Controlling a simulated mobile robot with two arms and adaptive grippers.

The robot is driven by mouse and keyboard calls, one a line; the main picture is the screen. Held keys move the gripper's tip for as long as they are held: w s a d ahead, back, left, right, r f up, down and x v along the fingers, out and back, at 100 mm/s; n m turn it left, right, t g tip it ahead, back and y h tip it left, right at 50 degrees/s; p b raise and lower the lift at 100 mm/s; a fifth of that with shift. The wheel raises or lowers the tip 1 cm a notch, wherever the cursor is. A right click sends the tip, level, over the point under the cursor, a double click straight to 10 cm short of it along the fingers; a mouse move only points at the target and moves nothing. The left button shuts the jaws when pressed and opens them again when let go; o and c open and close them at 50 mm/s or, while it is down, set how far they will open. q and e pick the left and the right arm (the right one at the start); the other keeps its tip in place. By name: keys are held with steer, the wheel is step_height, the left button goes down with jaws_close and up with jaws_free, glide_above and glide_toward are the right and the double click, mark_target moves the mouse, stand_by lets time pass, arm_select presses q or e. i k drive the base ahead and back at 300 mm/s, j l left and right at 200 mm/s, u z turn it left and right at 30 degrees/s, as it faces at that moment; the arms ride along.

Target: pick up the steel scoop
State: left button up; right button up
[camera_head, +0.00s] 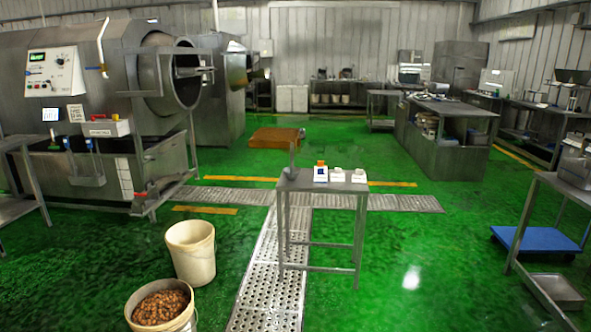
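No scoop can be made out for certain. A narrow grey upright object (292,160) stands at the left end of a small steel table (310,185) in the middle of the view. It may be the steel scoop, but it is too small to tell. Neither of my grippers shows in the head view.
Small white containers (338,174) stand on the same table. An empty-looking cream bucket (190,252) and a bucket of brown pieces (158,308) stand on the floor at left. Large drum machines (125,75) fill the left. Green floor (430,240) lies clear right of the table.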

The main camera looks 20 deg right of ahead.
mark_target(292, 172)
steer(key=i+l, duration=0.2)
steer(key=i, duration=0.45)
steer(key=i+l+z, duration=0.1)
steer(key=i, duration=0.6)
steer(key=i+l+z, duration=0.1)
steer(key=i+l, duration=0.2)
steer(key=i, duration=0.35)
